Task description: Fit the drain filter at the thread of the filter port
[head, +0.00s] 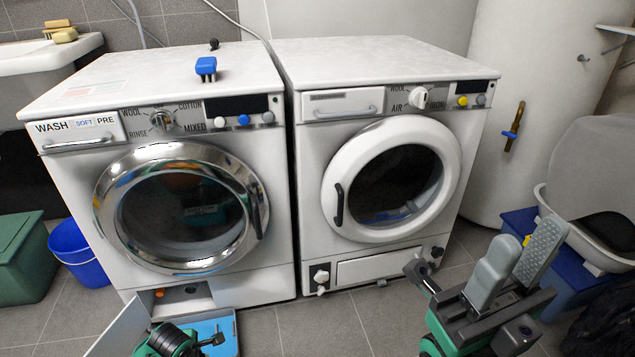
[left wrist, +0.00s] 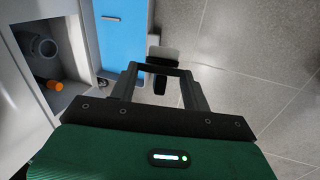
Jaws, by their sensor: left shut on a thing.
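The left machine's bottom flap (head: 125,325) hangs open. Behind it is a recess with the round, dark filter port (head: 191,289); in the left wrist view the port (left wrist: 46,47) shows as a grey ring around a dark hole. An orange knob (left wrist: 54,85) sits beside it. My left gripper (head: 208,341) is low in front of the recess, to the right of the port in the left wrist view, and apart from it. It is shut on a dark piece (left wrist: 160,83), apparently the drain filter, mostly hidden by the fingers. My right gripper (head: 527,238) is open and empty.
A blue tray (left wrist: 115,38) lies on the floor below the recess. A dryer (head: 310,210) stands at right. A blue bucket (head: 75,255) and green box (head: 20,255) are at left. The tiled floor (head: 335,325) before the dryer is clear.

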